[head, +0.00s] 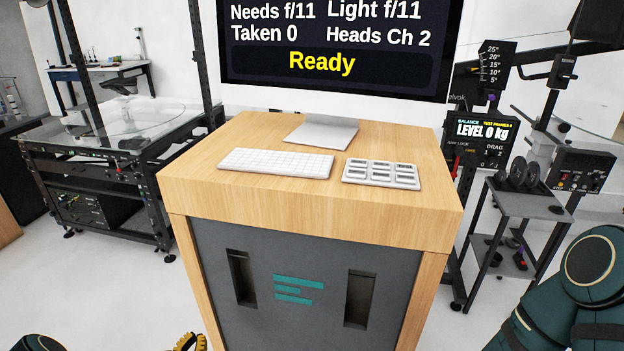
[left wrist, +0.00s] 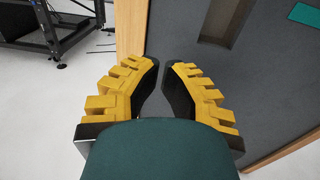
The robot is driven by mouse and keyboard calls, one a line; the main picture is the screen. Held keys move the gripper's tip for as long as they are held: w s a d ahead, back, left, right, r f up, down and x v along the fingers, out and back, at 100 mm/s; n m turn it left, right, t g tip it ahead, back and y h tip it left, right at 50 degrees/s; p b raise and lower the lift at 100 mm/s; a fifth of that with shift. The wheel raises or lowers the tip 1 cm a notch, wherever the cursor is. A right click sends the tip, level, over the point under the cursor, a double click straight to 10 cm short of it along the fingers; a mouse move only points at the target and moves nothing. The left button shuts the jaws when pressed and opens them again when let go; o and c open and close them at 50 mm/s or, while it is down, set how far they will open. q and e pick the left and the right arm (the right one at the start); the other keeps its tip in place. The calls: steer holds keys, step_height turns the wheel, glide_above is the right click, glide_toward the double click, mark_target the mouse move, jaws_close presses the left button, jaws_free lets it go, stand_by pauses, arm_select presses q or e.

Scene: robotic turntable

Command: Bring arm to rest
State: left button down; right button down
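My left gripper (head: 190,342) shows only as a bit of yellow ridged fingers at the bottom edge of the head view, low in front of the wooden desk (head: 310,218). In the left wrist view its two yellow and black fingers (left wrist: 163,66) lean toward each other with a narrow gap between the tips. Nothing is held between them. Beyond the tips are the desk's wooden leg (left wrist: 130,28) and dark front panel (left wrist: 260,85). My right arm (head: 570,290) is bent at the lower right of the head view; its gripper is out of view.
The desk carries a monitor (head: 340,45) reading "Ready", a white keyboard (head: 276,162) and a button pad (head: 382,172). A glass-topped turntable frame (head: 110,125) stands at the left. A small grey cart (head: 525,203) and stands are at the right. White floor (head: 110,280) is clear left of the desk.

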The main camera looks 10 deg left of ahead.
arm_select(q)
steer(key=s+d+r+m+g+h, duration=0.2)
steer(key=d+m+g+h, duration=0.75)
steer(key=d, duration=1.25)
steer(key=s+d+m+g+y, duration=0.2)
steer(key=s+d+m+g, duration=0.25)
steer(key=s+m, duration=0.4)
steer(key=s+d+m+g+y, duration=0.1)
steer(key=s+d+m+g, duration=0.3)
steer(key=s+m+g, duration=0.45)
steer(key=w+d+r+m+t+y, duration=0.2)
steer(key=w+r+m+t, duration=0.2)
steer(key=m+t, duration=0.2)
steer(key=shift+d+r+m, duration=0.2)
steer(key=shift+r+m, duration=0.15)
steer(key=shift+m, duration=0.8)
